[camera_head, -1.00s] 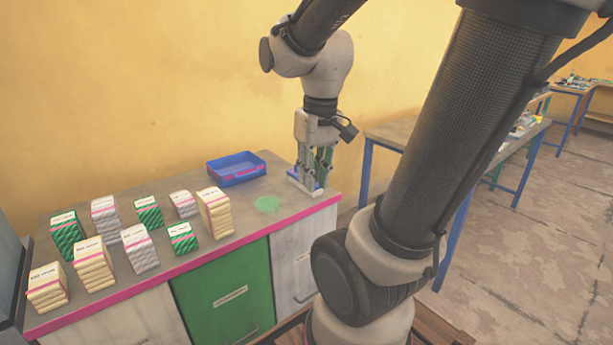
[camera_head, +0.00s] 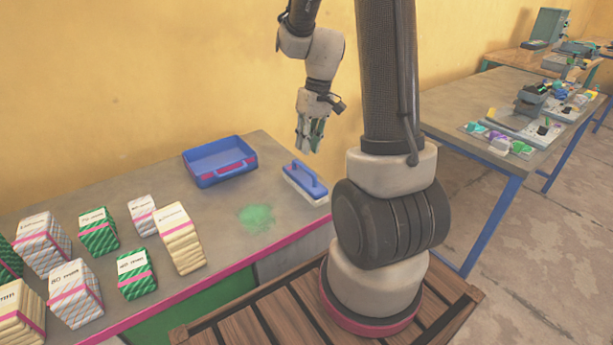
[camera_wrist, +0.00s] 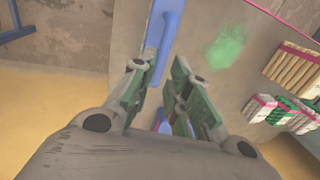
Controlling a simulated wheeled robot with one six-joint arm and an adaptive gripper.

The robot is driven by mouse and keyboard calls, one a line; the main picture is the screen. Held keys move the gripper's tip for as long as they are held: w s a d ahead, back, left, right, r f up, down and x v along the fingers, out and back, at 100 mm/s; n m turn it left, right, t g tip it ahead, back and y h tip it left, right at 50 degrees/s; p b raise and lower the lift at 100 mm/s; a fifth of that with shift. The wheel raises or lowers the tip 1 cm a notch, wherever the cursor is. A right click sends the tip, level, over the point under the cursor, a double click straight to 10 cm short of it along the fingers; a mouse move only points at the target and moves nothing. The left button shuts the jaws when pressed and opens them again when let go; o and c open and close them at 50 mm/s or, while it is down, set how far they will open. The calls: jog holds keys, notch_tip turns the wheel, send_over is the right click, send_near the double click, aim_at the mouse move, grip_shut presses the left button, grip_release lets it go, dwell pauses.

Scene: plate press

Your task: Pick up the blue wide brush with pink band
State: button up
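The blue wide brush (camera_head: 309,176) lies on the bench top near its right end, with a raised blue handle and pale bristles below; I cannot make out a pink band clearly. My gripper (camera_head: 309,150) hangs above the bench, a little above and behind the brush in the head view, apart from it. In the wrist view the brush (camera_wrist: 168,35) lies past the fingertips, partly hidden by the left finger. My gripper's fingers (camera_wrist: 158,78) are apart there, with nothing held between them.
A blue tray with pink parts (camera_head: 205,180) stands left of the brush. A green powder patch (camera_head: 257,217) lies on the bench. Several banded packets (camera_head: 180,238) stand at the left. A blue-legged table (camera_head: 470,120) with tools is at the right.

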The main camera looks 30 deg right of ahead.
aim_at(304, 166)
jog(key=f, duration=0.2)
jog(key=a+f, duration=0.1)
jog(key=f, duration=0.4)
jog(key=shift+s+a+f, duration=0.25)
jog(key=shift+a+f, duration=0.1)
grip_shut()
